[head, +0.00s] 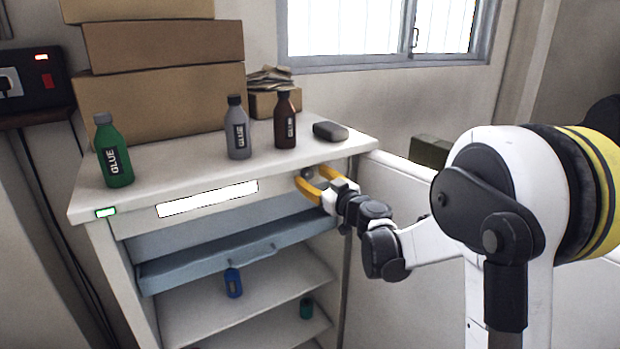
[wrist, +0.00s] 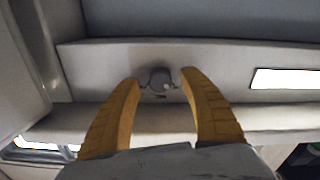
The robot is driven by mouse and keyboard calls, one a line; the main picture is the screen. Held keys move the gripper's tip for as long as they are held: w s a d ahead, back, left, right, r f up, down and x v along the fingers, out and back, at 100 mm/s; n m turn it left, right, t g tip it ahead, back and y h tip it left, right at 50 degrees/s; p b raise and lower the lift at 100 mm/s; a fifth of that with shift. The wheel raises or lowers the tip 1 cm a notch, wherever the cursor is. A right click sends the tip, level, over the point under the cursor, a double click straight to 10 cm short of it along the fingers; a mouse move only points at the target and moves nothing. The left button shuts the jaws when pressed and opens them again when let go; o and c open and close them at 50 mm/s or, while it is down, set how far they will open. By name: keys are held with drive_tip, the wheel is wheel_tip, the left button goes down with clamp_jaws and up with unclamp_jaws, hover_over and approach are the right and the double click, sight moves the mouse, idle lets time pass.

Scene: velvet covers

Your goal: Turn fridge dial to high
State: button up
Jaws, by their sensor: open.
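The fridge (head: 362,146) is a white open-fronted cabinet with shelves and a blue drawer. Its dial (wrist: 160,78) is a small grey round knob on the front panel, seen in the wrist view between my fingertips. In the head view the dial (head: 307,172) shows small at the right end of the panel, by my fingers. My gripper (head: 318,180) has two yellow fingers, held apart. In the wrist view my gripper (wrist: 160,80) has one finger on each side of the dial, with a gap to each. I cannot tell how deep the fingertips reach or which setting the dial points to.
On the fridge top stand a green glue bottle (head: 114,152), a grey bottle (head: 237,130), a brown bottle (head: 285,122) and a dark flat object (head: 330,131). Cardboard boxes (head: 160,95) are stacked behind. A lit white strip (head: 207,198) lies left of the dial; the blue drawer (head: 235,255) is below.

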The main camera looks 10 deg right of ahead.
drive_tip(key=shift+w+a, duration=0.2)
drive_tip(key=shift+w, duration=0.25)
clamp_jaws()
drive_tip(key=m+b, duration=0.1)
drive_tip(key=m, duration=1.2)
drive_tip(key=shift+b, duration=0.4)
drive_tip(key=shift+m, duration=0.3)
